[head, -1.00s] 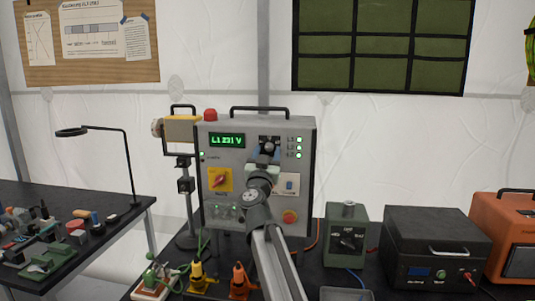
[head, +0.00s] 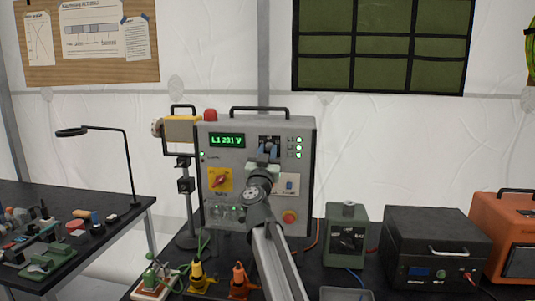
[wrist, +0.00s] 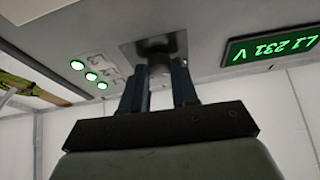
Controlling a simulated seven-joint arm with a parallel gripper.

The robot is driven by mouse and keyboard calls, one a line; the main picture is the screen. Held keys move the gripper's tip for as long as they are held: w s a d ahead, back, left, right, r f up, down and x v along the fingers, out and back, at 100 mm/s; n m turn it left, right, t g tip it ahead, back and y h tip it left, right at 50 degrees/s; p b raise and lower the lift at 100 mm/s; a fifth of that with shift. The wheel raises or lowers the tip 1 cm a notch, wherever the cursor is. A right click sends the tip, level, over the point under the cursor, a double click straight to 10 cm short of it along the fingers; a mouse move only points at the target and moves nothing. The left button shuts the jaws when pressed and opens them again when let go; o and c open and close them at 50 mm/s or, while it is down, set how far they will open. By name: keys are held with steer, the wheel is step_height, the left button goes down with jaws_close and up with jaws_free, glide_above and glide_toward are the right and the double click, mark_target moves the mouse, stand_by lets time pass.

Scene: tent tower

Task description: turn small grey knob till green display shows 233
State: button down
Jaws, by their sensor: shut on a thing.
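The green display (head: 227,141) on the grey cabinet reads "L1 231 V". It also shows upside down in the wrist view (wrist: 269,51). My gripper (head: 268,151) is at the upper middle of the cabinet front, right of the display. In the wrist view my gripper (wrist: 159,76) has its two blue-grey fingers on either side of the small grey knob (wrist: 157,66), shut on it. The knob sits in front of a dark square plate and is mostly hidden by the fingers. Its pointer mark cannot be seen.
Green lamps (head: 298,148) sit right of the gripper. Below are a red rotary switch on a yellow plate (head: 220,180) and a red button (head: 289,216). A green-grey box (head: 346,237) with a dial and a black box (head: 433,245) stand to the right.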

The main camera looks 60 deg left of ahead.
steer(key=shift+m, duration=0.4)
steer(key=m+h, duration=0.1)
steer(key=m, duration=0.1)
steer(key=m+t+h, duration=0.1)
steer(key=m, duration=0.2)
steer(key=m+t+h, duration=0.1)
steer(key=m+h, duration=0.1)
steer(key=m, duration=0.1)
steer(key=shift+s+a+r, duration=0.1)
steer(key=shift+s+a, duration=0.1)
steer(key=shift+a, duration=0.05)
steer(key=m+h, duration=0.1)
steer(key=m, duration=0.3)
steer(key=m+h, duration=0.2)
steer(key=m, duration=0.1)
steer(key=shift+s+a+r+m+t, duration=0.1)
steer(key=shift+r+m+t, duration=0.1)
steer(key=shift+m+t, duration=0.15)
steer(key=m, duration=0.2)
steer(key=m+g+h, duration=0.1)
steer(key=m, duration=0.1)
steer(key=m+g, duration=0.1)
steer(key=m, duration=0.1)
steer(key=shift+r+m+h, duration=0.25)
steer(key=shift+m+h, duration=0.1)
steer(key=shift+h, duration=0.05)
steer(key=m+g, duration=0.2)
steer(key=m, duration=0.2)
steer(key=shift+r, duration=0.15)
steer(key=shift+m, duration=0.3)
